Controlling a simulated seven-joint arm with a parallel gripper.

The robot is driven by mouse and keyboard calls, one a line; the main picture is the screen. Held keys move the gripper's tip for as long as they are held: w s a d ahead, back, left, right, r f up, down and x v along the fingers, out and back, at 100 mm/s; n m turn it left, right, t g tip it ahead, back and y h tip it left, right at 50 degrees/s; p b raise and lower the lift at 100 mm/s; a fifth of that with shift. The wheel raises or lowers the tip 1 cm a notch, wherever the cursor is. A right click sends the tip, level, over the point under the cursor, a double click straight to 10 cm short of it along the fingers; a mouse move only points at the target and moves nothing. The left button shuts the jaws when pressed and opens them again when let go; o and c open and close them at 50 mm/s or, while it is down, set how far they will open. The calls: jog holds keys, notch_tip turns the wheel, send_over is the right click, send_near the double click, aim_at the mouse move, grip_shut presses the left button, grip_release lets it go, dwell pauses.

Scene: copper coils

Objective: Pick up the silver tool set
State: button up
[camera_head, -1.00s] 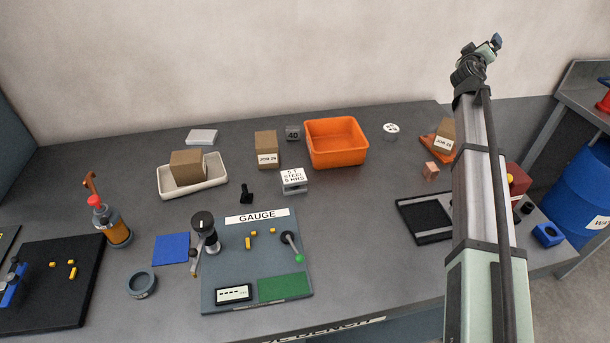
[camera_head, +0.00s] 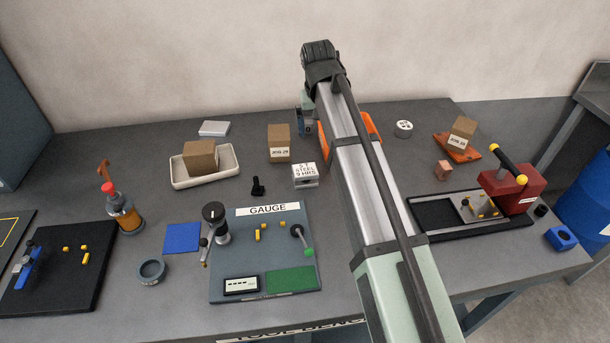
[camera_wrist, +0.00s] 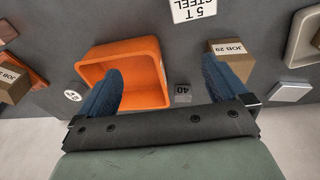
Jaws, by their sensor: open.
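No thing in view is clearly marked as a silver tool set. A flat silver-grey box (camera_head: 214,128) lies at the back left of the bench; it also shows at the right edge of the wrist view (camera_wrist: 291,91). A small silver block with a white "STEEL" label (camera_head: 305,174) stands near the middle; its label (camera_wrist: 194,9) shows at the top of the wrist view. My gripper (camera_wrist: 162,82) is open and empty, its blue fingers spread above the back of the bench. In the head view my arm mostly hides it.
An orange bin (camera_wrist: 152,72) is beneath my left finger, a small grey "40" block (camera_wrist: 183,92) between the fingers, and a cardboard box (camera_head: 279,142) near the right finger. A white tray (camera_head: 233,170) holds another box. The gauge board (camera_head: 230,262) lies in front.

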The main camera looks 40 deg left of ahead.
jog(key=g, duration=0.2)
send_over(305, 169)
jog(key=shift+n, duration=0.4)
jog(key=f, duration=0.8)
jog(key=shift+s+d, duration=0.15)
jog(key=shift+s, duration=0.1)
jog(key=shift+w+f, duration=0.2)
jog(key=shift+f, duration=2.9)
jog(key=shift+c, duration=0.5)
jog(key=c, duration=1.2)
jog(key=shift+c, duration=0.2)
